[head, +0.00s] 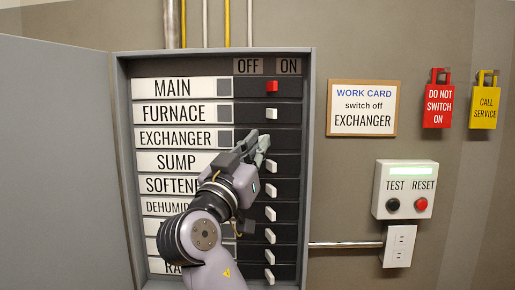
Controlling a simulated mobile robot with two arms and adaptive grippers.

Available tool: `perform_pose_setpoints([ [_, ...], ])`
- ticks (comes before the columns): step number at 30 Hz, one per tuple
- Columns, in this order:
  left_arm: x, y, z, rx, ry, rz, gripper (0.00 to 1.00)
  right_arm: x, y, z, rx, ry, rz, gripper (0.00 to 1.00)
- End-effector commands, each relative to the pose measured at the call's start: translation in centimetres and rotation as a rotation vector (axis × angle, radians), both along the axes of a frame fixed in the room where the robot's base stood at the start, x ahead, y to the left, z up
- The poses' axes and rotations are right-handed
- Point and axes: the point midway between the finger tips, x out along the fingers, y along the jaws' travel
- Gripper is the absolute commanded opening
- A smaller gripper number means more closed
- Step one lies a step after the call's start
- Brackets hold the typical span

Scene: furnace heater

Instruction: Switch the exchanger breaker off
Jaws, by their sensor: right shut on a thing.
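The open breaker panel (310,90) has OFF and ON headings above a column of switches. The exchanger label (168,139) is in the third row. My right gripper (262,142) reaches up from below, with its fingertips at the exchanger row. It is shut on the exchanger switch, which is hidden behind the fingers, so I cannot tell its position. The furnace switch (271,113) is just above the fingertips, and the sump switch (272,166) is just below them. My left gripper is not in view.
The red main switch (271,86) is at the top. Several white switches line the column below. The grey panel door (60,160) stands open at the left. A work card (361,108), two hanging tags and a test/reset box (404,190) are on the right wall.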

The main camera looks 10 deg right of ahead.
Motion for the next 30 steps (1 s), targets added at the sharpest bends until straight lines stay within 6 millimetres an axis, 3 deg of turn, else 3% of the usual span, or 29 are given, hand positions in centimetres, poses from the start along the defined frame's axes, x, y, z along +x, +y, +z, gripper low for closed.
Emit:
perform_pose_setpoints([
  [1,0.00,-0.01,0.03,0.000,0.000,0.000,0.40,-0.02,0.03,0.14,-0.003,-0.002,0.001,0.00],
  [2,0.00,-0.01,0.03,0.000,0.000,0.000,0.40,-0.02,0.03,0.14,-0.003,-0.002,0.001,0.09],
  [3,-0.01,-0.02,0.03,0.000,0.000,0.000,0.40,-0.02,0.03,0.15,-0.002,-0.002,0.002,0.12],
  [11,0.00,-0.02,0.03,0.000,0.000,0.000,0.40,-0.01,0.01,0.09,-0.002,-0.001,0.002,0.28],
  [25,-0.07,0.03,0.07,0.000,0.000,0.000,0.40,-0.01,-0.02,0.07,-0.001,-0.001,0.003,0.28],
  [30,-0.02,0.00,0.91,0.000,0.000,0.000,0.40,-0.15,-0.29,0.30,-0.001,-0.001,0.040,0.28],
])
